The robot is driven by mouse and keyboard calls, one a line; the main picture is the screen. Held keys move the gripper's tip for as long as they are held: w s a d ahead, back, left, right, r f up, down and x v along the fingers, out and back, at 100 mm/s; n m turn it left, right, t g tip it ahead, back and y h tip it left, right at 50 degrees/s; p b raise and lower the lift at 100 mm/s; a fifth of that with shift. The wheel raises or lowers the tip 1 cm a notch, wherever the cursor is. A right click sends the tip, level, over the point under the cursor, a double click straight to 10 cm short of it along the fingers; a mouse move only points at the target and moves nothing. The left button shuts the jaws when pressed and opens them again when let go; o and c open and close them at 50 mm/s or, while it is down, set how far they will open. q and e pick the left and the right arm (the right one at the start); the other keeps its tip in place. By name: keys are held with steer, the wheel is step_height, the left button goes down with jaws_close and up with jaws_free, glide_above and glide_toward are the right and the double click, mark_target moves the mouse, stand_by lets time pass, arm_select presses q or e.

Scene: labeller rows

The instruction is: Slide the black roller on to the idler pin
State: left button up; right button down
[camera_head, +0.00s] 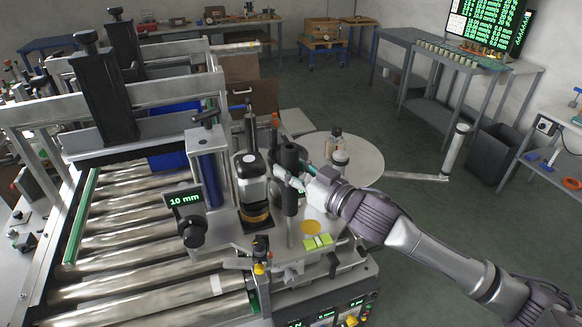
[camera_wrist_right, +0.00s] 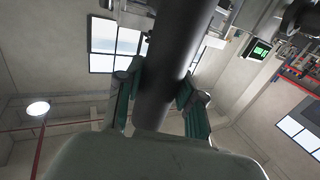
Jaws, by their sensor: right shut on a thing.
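The black roller (camera_head: 290,203) is a dark upright cylinder above the labeller's plate in the head view. My right gripper (camera_head: 288,176) comes in from the right and is shut around the roller's middle. In the right wrist view the dark cylinder (camera_wrist_right: 172,65) passes between the two green-padded fingers (camera_wrist_right: 160,95), which touch it on both sides. I cannot pick out the idler pin for certain; the roller and gripper may hide it. I cannot tell whether the roller is around the pin. My left gripper is not in view.
Left of the roller stand a black-and-white labelling unit (camera_head: 251,180) and a blue cylinder (camera_head: 210,178) with a "10 mm" display (camera_head: 185,200). A roller conveyor (camera_head: 140,240) fills the left. A round white table (camera_head: 362,160) with small bottles stands behind my arm.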

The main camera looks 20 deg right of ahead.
mark_target(294, 214)
step_height(294, 214, down, 14)
steer(key=b, duration=0.9)
stand_by(4.0)
steer(key=c, duration=0.6)
jaws_free()
steer(key=shift+r, duration=0.15)
steer(key=shift+c, duration=0.2)
steer(key=shift+s, duration=0.1)
steer(key=shift+s+d+f, duration=0.2)
steer(key=shift+s, duration=0.1)
steer(key=v, duration=1.1)
